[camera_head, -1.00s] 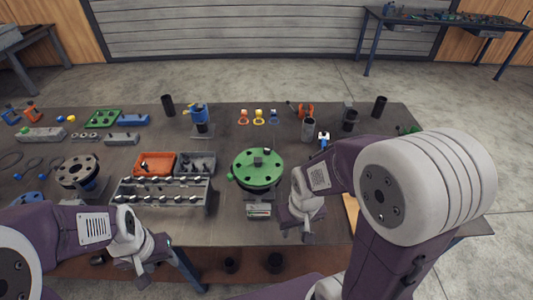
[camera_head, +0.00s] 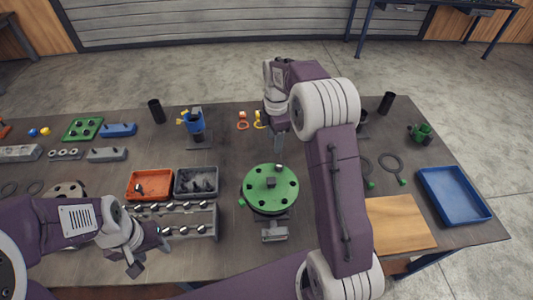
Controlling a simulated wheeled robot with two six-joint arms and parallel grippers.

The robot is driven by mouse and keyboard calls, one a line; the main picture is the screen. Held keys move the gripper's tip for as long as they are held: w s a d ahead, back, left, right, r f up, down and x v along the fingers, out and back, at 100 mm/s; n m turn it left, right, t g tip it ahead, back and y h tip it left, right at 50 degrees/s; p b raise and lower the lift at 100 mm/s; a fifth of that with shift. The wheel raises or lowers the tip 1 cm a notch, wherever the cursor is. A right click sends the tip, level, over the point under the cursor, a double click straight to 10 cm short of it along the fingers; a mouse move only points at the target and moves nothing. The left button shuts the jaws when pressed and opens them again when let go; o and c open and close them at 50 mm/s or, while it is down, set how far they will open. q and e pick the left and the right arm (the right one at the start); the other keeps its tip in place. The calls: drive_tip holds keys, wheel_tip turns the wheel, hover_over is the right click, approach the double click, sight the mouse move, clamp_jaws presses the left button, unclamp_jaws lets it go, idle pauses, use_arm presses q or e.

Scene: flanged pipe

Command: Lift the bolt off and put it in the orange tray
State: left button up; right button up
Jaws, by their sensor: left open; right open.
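The green round flange (camera_head: 262,199) lies on its stand at the middle of the table, with several dark holes around its top. A grey bolt head (camera_head: 278,169) stands up at its back edge. A small dark piece (camera_head: 270,182) shows near its centre. The orange tray (camera_head: 156,187) is left of the flange, with a dark piece in it. My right gripper (camera_head: 280,144) is open, pointing down behind the flange and apart from the bolt. My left gripper (camera_head: 138,266) is open and empty at the table's front left, before the bolt rack.
A grey tray (camera_head: 197,184) with dark parts adjoins the orange tray. The silver-studded rack (camera_head: 205,222) stands in front of both. A blue tray (camera_head: 455,197) and wooden board (camera_head: 400,224) lie to the right. A blue-and-black device (camera_head: 195,123) stands behind the trays.

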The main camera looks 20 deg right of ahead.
approach(280, 166)
drive_tip(key=f, duration=0.1)
drive_tip(key=f+p, duration=0.1)
drive_tip(key=f, duration=0.1)
drive_tip(key=shift+w+f, duration=0.3)
drive_tip(key=shift+w, duration=0.05)
drive_tip(key=shift+w+f, duration=0.2)
drive_tip(key=shift+w, duration=0.05)
drive_tip(key=f, duration=0.1)
drive_tip(key=s+f+p, duration=0.1)
drive_tip(key=f, duration=0.1)
drive_tip(key=shift+s+d+f, duration=0.1)
drive_tip(key=shift+s+f, duration=0.05)
drive_tip(key=shift+f, duration=0.05)
drive_tip(key=shift+f+p, duration=0.3)
drive_tip(key=shift+f, duration=0.1)
drive_tip(key=shift+w+f, duration=0.3)
drive_tip(key=shift+w, duration=0.05)
drive_tip(key=shift+c, duration=0.6)
use_arm(q)
drive_tip(key=s+r, duration=0.2)
drive_tip(key=r, duration=0.1)
drive_tip(key=shift+s+d+r, duration=0.15)
drive_tip(key=shift+s+d, duration=0.05)
drive_tip(key=shift+s, duration=0.05)
use_arm(e)
drive_tip(key=shift+s+r, duration=0.1)
drive_tip(key=shift+s, duration=0.05)
clamp_jaws()
